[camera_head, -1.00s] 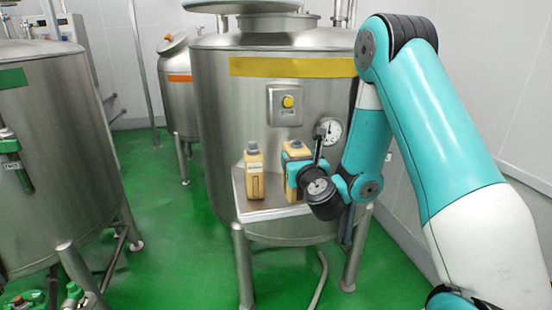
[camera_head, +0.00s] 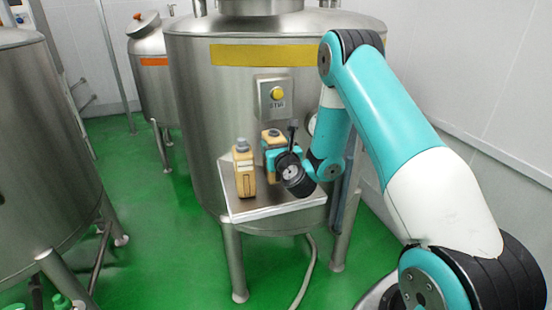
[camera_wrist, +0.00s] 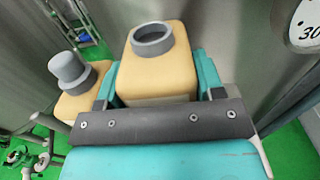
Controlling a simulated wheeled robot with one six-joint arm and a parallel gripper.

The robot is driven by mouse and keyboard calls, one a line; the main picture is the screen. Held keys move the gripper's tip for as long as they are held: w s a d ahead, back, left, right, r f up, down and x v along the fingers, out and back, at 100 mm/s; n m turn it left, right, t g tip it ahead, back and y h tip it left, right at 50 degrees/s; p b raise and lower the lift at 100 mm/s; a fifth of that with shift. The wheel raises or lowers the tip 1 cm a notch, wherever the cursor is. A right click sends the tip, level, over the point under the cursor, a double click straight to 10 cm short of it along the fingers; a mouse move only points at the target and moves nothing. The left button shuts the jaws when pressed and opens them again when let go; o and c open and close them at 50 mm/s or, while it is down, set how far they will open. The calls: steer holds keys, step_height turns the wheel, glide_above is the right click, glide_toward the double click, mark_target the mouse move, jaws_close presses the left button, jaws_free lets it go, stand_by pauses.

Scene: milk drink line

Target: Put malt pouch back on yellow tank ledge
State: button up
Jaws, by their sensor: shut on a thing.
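The tank with the yellow band (camera_head: 262,55) stands ahead, and its metal ledge (camera_head: 275,211) juts out at the front. My gripper (camera_head: 279,153) is shut on a tan pouch (camera_head: 271,139) with a grey neck, over the right part of the ledge. In the wrist view the teal fingers (camera_wrist: 157,82) are on both sides of this pouch (camera_wrist: 160,78), and its grey neck ring faces up. The wrist hides its lower part in the head view, so I cannot tell whether it touches the ledge.
A second tan pouch (camera_head: 243,172) with a grey cap stands upright on the ledge, just left of the held one. A control box with a yellow button (camera_head: 277,94) is on the tank above. Another tank (camera_head: 48,140) stands at the left. Green floor lies between.

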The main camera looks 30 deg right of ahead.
step_height(320, 180, down, 3)
steer(key=shift+f+b, duration=0.1)
steer(key=shift+b, duration=0.9)
steer(key=shift+w+f, duration=0.15)
steer(key=shift+w, duration=0.15)
steer(key=shift+s+d, duration=0.1)
steer(key=shift+d, duration=0.05)
steer(key=shift+f, duration=0.1)
steer(key=o, duration=1.3)
